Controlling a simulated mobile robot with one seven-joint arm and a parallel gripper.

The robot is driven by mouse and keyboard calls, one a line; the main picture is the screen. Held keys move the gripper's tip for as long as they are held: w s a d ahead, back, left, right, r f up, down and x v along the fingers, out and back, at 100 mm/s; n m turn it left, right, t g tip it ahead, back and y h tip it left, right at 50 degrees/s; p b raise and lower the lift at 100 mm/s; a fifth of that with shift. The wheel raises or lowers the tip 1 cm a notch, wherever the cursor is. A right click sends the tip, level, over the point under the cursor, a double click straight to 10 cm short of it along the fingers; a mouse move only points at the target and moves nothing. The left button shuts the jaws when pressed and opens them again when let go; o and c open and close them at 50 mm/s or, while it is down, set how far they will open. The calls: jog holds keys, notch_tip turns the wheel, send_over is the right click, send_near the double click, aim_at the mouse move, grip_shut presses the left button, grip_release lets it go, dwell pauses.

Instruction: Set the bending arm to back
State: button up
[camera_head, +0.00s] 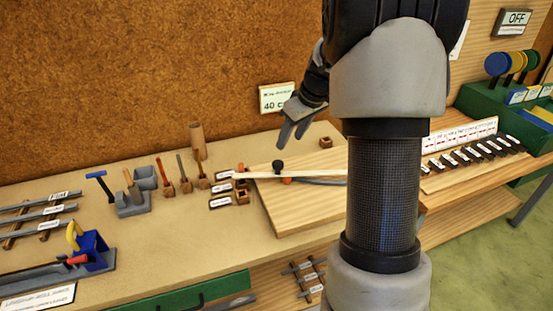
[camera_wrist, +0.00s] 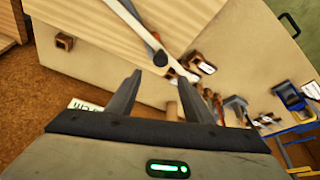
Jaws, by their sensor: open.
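What appears to be the bending arm is a pale straight bar (camera_head: 315,175) with a black knob (camera_head: 278,166), lying over a wooden board (camera_head: 325,205) on the bench. Its left end reaches towards a few small labelled blocks (camera_head: 222,188), whose lettering I cannot read. In the wrist view the bar (camera_wrist: 134,24) and knob (camera_wrist: 159,58) show just beyond my fingertips. My gripper (camera_head: 293,137) is open and empty, above the board's back edge. In the wrist view my fingers (camera_wrist: 162,66) are spread apart. My arm hides the board's right side.
A dark grey strip (camera_head: 325,182) lies beside the bar. Upright wooden-handled tools (camera_head: 184,174) and a blue clamp-like fixture (camera_head: 90,250) stand to the left. A cork wall (camera_head: 150,80) with a small sign (camera_head: 276,97) rises behind. A labelled rack (camera_head: 475,155) is at right.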

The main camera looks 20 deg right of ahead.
aim_at(278, 163)
jog(key=x, duration=1.2)
jog(key=shift+w, duration=0.1)
grip_shut()
